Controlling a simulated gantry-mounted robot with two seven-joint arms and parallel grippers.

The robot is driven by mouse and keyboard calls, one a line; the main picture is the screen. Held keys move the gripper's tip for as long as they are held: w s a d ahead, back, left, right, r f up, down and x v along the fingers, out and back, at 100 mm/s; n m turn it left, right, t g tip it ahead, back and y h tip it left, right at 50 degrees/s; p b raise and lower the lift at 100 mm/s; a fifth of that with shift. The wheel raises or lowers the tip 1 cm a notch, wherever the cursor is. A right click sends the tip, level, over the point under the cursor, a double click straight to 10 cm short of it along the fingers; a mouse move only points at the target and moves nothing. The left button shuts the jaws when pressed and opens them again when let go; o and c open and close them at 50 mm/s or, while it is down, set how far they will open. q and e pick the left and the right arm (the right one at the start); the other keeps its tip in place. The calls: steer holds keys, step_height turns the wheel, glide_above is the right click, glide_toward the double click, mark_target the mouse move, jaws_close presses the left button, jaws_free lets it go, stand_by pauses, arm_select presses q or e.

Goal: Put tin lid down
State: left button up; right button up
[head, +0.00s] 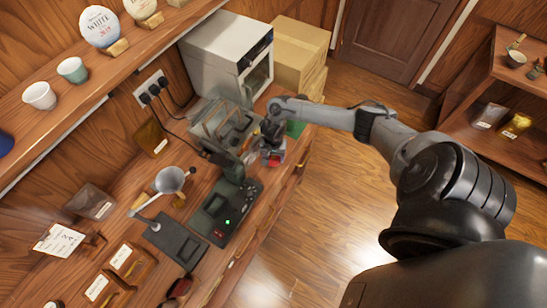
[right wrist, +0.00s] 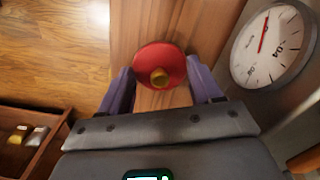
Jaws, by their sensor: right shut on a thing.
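My right gripper (head: 271,150) is over the far right end of the wooden counter, small and partly covered by its own wrist in the head view. In the right wrist view its two fingers (right wrist: 161,82) are on either side of a round red lid (right wrist: 146,58) with a brass-coloured knob, and it is shut on this lid. A bit of red (head: 273,159) shows at the gripper in the head view. Wood lies beneath the lid; I cannot tell whether they touch. I cannot make out the lid's tin. My left gripper is not in view.
A round white dial (right wrist: 272,46) stands close right of the gripper in the right wrist view. In the head view, a black device (head: 226,211), a white oven-like box (head: 217,52) and a cardboard box (head: 299,50) surround the area. The counter's front edge is near.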

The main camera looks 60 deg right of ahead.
steer(key=shift+f, duration=0.35)
steer(key=shift+f, duration=0.15)
steer(key=o, duration=1)
steer(key=shift+o, duration=0.2)
step_height(320, 180, up, 12)
steer(key=p, duration=0.3)
steer(key=shift+r, duration=0.2)
